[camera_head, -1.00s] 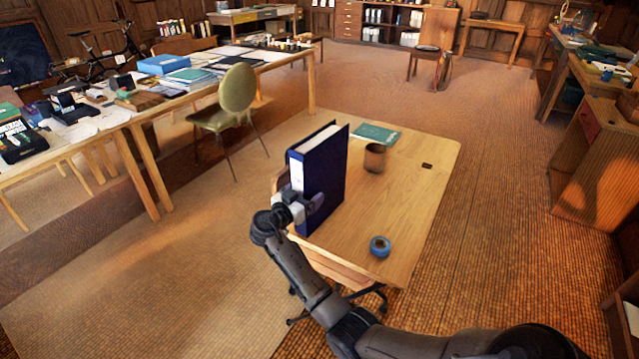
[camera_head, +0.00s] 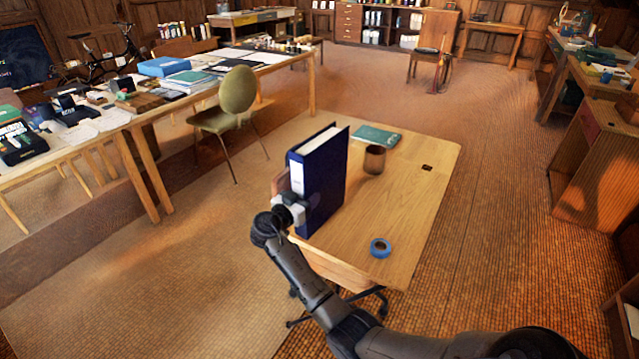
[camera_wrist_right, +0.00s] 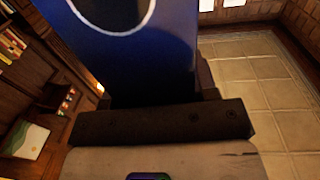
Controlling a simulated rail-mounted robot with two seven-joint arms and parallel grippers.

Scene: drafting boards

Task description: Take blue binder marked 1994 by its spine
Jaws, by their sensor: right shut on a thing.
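The blue binder (camera_head: 325,180) stands upright on the small wooden desk (camera_head: 405,215), near its left edge, with its spine facing my arm. A pale label (camera_head: 296,176) is on the spine; I cannot read a year on it. My right gripper (camera_head: 302,208) is at the lower part of the spine, shut on the binder. In the right wrist view the binder (camera_wrist_right: 130,60) fills the upper middle, with part of a white ring on it. The fingertips are partly hidden. My left gripper is not in view.
A brown cup (camera_head: 375,160), a green booklet (camera_head: 376,135) and a blue tape roll (camera_head: 380,247) are on the desk right of the binder. A green chair (camera_head: 238,95) stands behind to the left, beside a long cluttered table (camera_head: 150,120).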

